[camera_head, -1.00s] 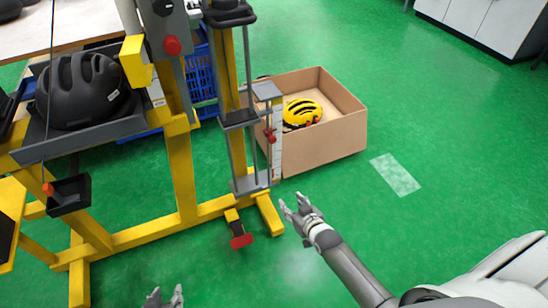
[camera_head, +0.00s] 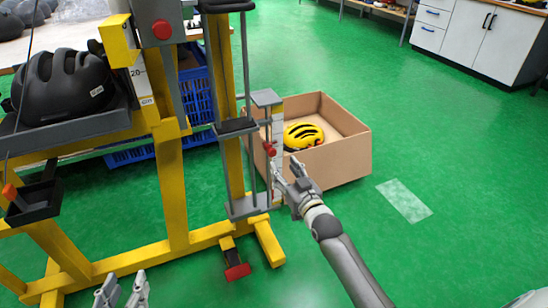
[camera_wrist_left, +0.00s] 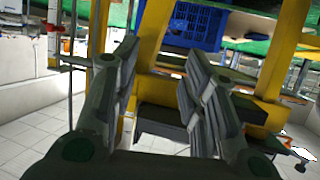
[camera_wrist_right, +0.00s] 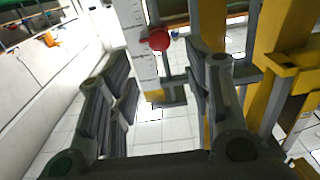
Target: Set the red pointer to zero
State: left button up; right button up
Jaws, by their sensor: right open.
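The red pointer (camera_head: 269,148) is a small red knob beside the white scale strip (camera_head: 278,135) on the drop tower (camera_head: 232,160). In the right wrist view the red knob (camera_wrist_right: 159,40) shows at the top, beside the pale strip, beyond the fingers. Its exact reading is too small to tell. My right gripper (camera_head: 288,168) is open and empty, just below and right of the pointer, apparently apart from it. My left gripper (camera_head: 122,290) is open and empty, low at the front; its spread fingers (camera_wrist_left: 155,85) fill the left wrist view.
A cardboard box (camera_head: 345,155) with a yellow helmet (camera_head: 303,135) stands behind the scale. A black helmet (camera_head: 62,85) lies on the grey tray at left. A red pedal (camera_head: 237,271) sits at the tower's foot.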

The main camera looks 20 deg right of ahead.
aim_at(273, 153)
jog(key=w+b, duration=0.2)
jog(key=w, duration=0.5)
jog(key=shift+w+a+f, duration=0.1)
jog(key=shift+w+a, duration=0.05)
jog(key=shift+w, duration=0.1)
pick_arm(q)
notch_tip(273, 153, up, 12)
jog(key=w+d+t+h, duration=0.1)
jog(key=d+t+h, duration=0.1)
jog(key=t, duration=0.5)
jog(key=shift+w+f, duration=0.15)
jog(key=shift+w, duration=0.05)
pick_arm(e)
jog(key=shift+w, duration=0.25)
grip_shut()
